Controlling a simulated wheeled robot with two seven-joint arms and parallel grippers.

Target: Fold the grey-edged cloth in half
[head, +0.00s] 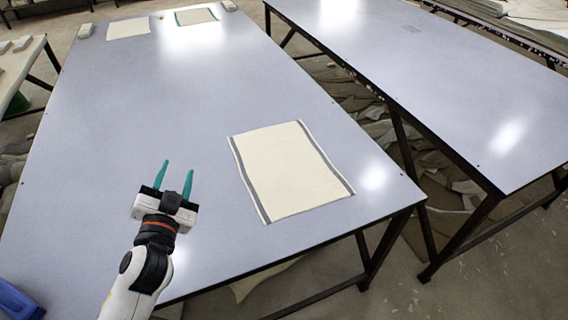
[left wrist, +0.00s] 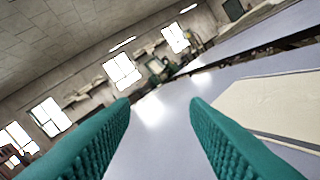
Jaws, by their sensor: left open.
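The grey-edged cloth (head: 288,170) lies flat and spread out near the right front corner of the table (head: 190,90). It is cream, with a grey stripe along its left and right edges. In the left wrist view the cloth (left wrist: 275,103) shows at the right, partly cut off by the frame and partly behind a finger. My left gripper (head: 174,178) is open and empty, with two teal fingers, to the left of the cloth and apart from it. In the left wrist view its fingers (left wrist: 160,110) frame bare table. My right gripper is not in view.
Two more cloths lie at the table's far end: a plain cream one (head: 128,28) and a green-edged one (head: 195,16). A blue object (head: 18,302) is at the lower left. A second table (head: 430,70) stands to the right across a gap. The table's middle is clear.

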